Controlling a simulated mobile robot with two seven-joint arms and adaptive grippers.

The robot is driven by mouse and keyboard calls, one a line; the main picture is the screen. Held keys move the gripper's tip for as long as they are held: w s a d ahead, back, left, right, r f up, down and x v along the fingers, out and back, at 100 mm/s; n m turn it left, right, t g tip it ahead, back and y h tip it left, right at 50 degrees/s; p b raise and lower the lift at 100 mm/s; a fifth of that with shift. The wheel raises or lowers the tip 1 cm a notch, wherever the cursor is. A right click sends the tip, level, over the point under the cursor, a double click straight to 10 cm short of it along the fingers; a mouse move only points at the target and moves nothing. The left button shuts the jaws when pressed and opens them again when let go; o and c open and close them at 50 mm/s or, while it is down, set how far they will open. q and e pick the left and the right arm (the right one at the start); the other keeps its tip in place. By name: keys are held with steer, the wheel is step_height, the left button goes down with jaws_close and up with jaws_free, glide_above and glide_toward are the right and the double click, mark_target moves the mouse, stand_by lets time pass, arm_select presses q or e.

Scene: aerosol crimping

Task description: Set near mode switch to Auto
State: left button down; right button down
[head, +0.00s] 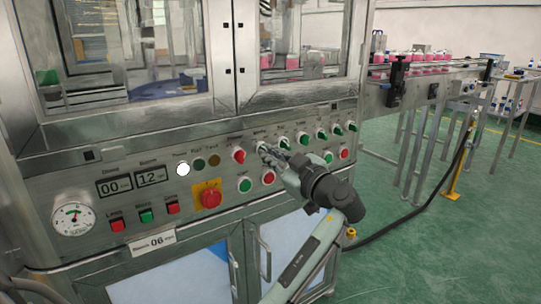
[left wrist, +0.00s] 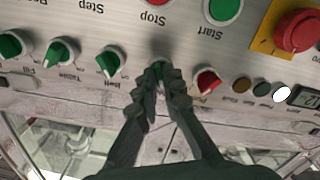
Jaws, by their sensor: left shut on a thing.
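My left gripper (head: 268,152) is at the sloped metal control panel, with its arm coming up from the bottom of the head view. In the left wrist view, the gripper (left wrist: 158,72) has its two ribbed fingers closed around a green switch knob (left wrist: 158,66) in the upper row. The fingers hide most of this knob and its label, so I cannot read its setting. A red knob (left wrist: 207,82) sits beside it on one side, and a green knob labelled Belt (left wrist: 108,64) on the other. My right gripper is not in view.
A red emergency stop (head: 210,197) on a yellow plate, a green Start button (head: 245,185) and a red Stop button (head: 268,177) lie close to the gripper. More green knobs (head: 302,138) continue along the row. Glass doors (head: 300,35) stand above the panel.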

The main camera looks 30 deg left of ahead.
arm_select(q)
steer(key=shift+m+p, duration=1.35)
steer(key=shift+m, duration=4.15)
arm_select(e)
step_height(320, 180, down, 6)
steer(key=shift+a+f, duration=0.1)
arm_select(q)
steer(key=c, duration=1.7)
jaws_free()
step_height(320, 180, up, 10)
steer(key=shift+r, duration=0.1)
